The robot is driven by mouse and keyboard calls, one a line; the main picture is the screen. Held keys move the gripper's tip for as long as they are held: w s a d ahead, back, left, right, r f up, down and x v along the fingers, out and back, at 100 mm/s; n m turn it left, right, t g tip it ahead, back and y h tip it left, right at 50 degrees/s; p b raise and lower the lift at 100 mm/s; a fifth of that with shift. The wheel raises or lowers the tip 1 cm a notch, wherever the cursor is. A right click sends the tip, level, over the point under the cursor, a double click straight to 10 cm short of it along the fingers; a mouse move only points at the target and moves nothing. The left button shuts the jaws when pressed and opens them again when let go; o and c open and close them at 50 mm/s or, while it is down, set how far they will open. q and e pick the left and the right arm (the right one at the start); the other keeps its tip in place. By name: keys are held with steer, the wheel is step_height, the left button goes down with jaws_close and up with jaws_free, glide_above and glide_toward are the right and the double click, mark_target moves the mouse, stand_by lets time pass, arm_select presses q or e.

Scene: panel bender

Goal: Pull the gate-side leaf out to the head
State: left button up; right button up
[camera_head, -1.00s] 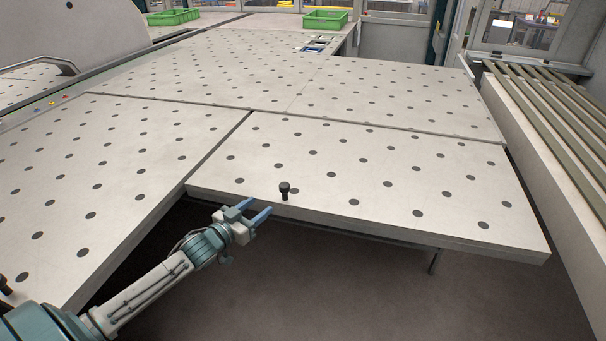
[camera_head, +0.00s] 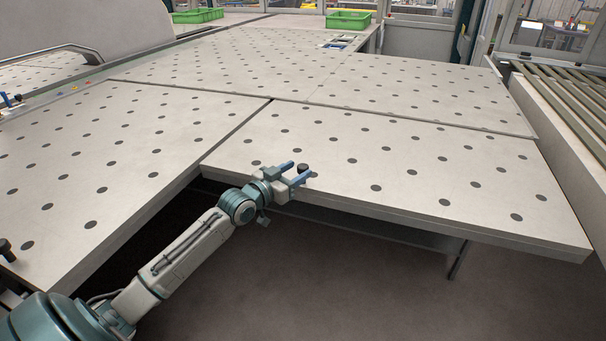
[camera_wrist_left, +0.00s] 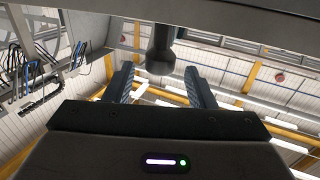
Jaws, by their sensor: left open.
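A pale leaf (camera_head: 410,170) with rows of dark round spots lies flat at the right front, and a black knob (camera_head: 303,167) stands up near its front edge. My left gripper (camera_head: 300,170) reaches that edge from below left, its blue fingers open on either side of the knob in the head view. In the left wrist view, the knob (camera_wrist_left: 160,54) shows centred between the open fingers (camera_wrist_left: 160,78), near their tips, with gaps on both sides. The leaf's edge (camera_wrist_left: 220,18) crosses the top there. My right gripper is in neither view.
Another spotted leaf (camera_head: 100,170) lies to the left across a gap, with a black knob (camera_head: 6,250) at its front. A slatted table (camera_head: 570,110) runs along the right. Green bins (camera_head: 348,20) stand at the back. Open floor (camera_head: 350,300) lies in front.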

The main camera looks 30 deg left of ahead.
mark_target(299, 169)
arm_select(q)
steer(key=shift+w+d, duration=0.15)
steer(key=shift+w, duration=0.7)
steer(key=shift+w+d, duration=0.15)
steer(key=shift+w, duration=0.65)
steer(key=shift+c, duration=0.4)
jaws_close()
